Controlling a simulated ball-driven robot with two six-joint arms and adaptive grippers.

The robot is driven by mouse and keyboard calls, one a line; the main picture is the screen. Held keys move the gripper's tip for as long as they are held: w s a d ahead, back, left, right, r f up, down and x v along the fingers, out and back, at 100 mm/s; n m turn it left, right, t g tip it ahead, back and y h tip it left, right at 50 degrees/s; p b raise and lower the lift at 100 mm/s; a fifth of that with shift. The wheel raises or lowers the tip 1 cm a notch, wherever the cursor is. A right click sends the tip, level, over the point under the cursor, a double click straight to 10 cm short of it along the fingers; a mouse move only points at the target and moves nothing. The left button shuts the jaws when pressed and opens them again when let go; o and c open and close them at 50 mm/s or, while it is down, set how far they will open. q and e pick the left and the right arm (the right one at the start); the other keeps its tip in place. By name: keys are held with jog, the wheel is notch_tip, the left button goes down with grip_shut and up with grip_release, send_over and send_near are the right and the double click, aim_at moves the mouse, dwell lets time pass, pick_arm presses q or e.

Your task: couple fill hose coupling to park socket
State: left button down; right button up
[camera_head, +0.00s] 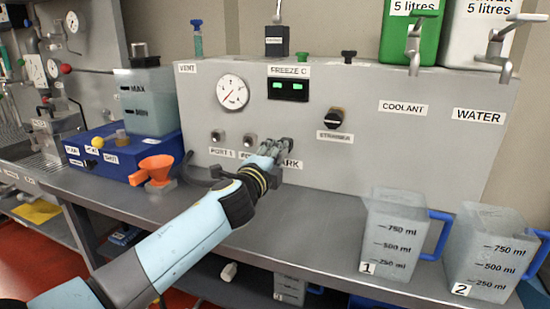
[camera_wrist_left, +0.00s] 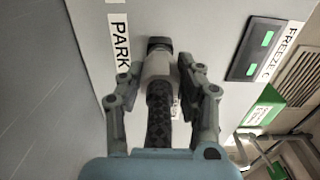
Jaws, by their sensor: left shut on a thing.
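My left gripper (camera_head: 277,152) reaches the front of the grey panel, by the partly hidden PARK label (camera_head: 291,164). In the left wrist view my left gripper (camera_wrist_left: 161,82) is shut on the grey fill hose coupling (camera_wrist_left: 158,68), one finger on each side. A black braided hose (camera_wrist_left: 160,115) runs from the coupling back towards my palm. The coupling's front is at the dark park socket (camera_wrist_left: 159,44), beside the PARK label (camera_wrist_left: 119,45), and looks in line with it. I cannot tell whether it is seated. My right gripper is not in view.
Two free panel ports (camera_head: 218,137) (camera_head: 249,141) sit left of the gripper. A strainer knob (camera_head: 334,118) is to the right. Two measuring jugs (camera_head: 393,236) (camera_head: 487,256) stand at the bench's right.

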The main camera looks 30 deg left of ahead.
pick_arm(q)
jog(key=shift+w+a, duration=0.15)
jog(key=shift+w, duration=0.4)
jog(key=c, duration=0.8)
grip_release()
jog(key=shift+s+f, duration=0.1)
jog(key=shift+s, duration=0.2)
jog(key=v, duration=1.1)
jog(key=shift+s, duration=0.2)
